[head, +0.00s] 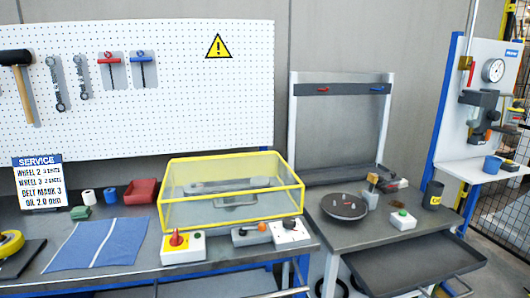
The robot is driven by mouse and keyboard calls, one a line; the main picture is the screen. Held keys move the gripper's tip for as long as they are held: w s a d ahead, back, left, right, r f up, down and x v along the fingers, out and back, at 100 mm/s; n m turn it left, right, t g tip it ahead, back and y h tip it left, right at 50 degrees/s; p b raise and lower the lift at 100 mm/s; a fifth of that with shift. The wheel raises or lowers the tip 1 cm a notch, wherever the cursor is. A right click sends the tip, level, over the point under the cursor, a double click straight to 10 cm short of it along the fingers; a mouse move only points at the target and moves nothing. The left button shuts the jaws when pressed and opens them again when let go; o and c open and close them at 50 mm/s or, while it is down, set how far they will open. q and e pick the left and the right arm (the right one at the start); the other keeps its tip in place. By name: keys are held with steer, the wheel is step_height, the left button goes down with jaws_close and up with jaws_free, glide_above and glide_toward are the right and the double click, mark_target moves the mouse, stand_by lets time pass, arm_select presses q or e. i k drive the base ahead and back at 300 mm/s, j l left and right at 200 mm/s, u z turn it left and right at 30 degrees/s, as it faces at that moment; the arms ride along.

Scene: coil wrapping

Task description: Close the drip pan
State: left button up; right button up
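The drip pan appears to be the dark grey, shallow tray (418,264) below the top of the right-hand bench. It sticks out toward me from under the bench top, so it stands open. Its inside looks empty. A light metal bar shows at its lower right front, cut by the picture's bottom edge; I cannot tell whether it is the pan's handle. The pan's back end is hidden under the bench top. Neither of my grippers is in the head view.
The left bench holds a yellow-framed clear cover (232,190), switch boxes and a blue cloth (98,244). Space above the pan's front looks clear.

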mark_target(394, 269)
steer(key=z, duration=1.3)
